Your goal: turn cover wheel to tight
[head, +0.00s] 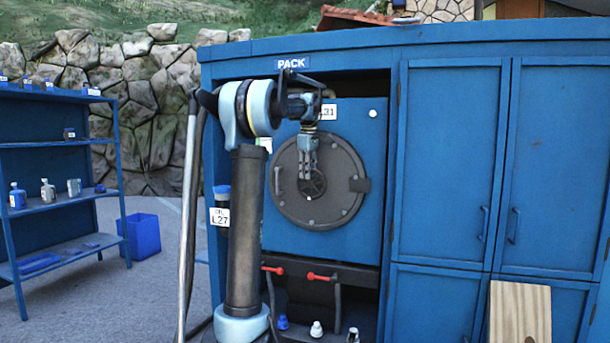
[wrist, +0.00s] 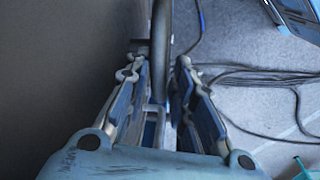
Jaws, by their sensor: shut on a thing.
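The round dark grey cover (head: 342,190) is closed against the blue box (head: 365,130) in the open bay under the PACK sign. The small dark cover wheel (head: 318,187) sits at the cover's middle, partly hidden by my gripper (head: 309,170). My gripper reaches down in front of the cover with its fingers at the wheel. In the wrist view a dark curved bar, seemingly the wheel's rim (wrist: 161,35), runs between the two fingers of my gripper (wrist: 165,75). The fingers are shut on it. Any tightness mark on the wheel is too small to read.
Two red-handled levers (head: 322,277) and several small bottles are below the box. Blue cabinets (head: 450,160) stand to the right, with a wooden board (head: 519,312) in front. A blue shelf (head: 60,200) and a blue bin (head: 141,236) stand left. Cables (wrist: 265,78) lie on the floor.

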